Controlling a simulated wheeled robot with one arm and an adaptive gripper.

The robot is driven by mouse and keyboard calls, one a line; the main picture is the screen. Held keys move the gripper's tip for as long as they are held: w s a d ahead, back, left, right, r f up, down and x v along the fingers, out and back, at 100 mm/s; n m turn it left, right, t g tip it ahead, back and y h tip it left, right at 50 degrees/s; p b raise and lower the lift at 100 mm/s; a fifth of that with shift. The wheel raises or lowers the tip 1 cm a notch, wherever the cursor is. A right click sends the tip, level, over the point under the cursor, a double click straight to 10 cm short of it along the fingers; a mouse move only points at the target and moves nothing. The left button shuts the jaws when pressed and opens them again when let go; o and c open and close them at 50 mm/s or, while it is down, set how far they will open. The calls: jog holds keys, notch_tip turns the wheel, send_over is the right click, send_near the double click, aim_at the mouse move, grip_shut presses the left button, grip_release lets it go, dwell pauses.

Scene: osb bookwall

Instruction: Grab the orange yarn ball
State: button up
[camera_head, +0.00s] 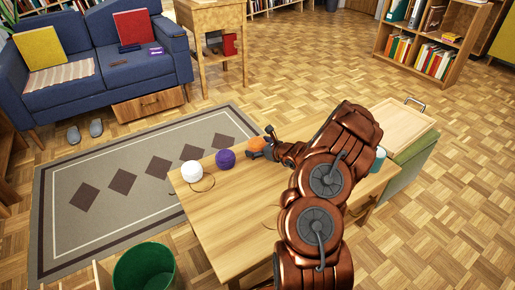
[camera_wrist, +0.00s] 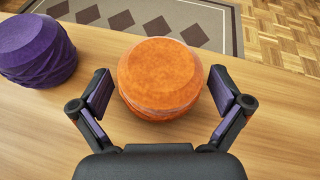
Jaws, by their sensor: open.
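The orange yarn ball (camera_wrist: 160,78) sits on the wooden table (camera_wrist: 60,140), centred between the fingers of my open gripper (camera_wrist: 162,95) in the wrist view. One finger is on each side of it, with a small gap showing on both sides. In the head view the orange yarn ball (camera_head: 257,144) is at the table's far edge, partly hidden by my gripper (camera_head: 268,146). A purple yarn ball (camera_head: 225,159) is to its left, and also shows in the wrist view (camera_wrist: 35,50).
A white yarn ball (camera_head: 192,171) stands left of the purple one. A teal cup (camera_head: 379,158) is at the table's right end. A green bin (camera_head: 145,268) stands on the floor at front left. A patterned rug (camera_head: 85,215) lies beyond the table.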

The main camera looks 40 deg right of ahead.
jog(key=shift+w, duration=0.1)
jog(key=c, duration=1.1)
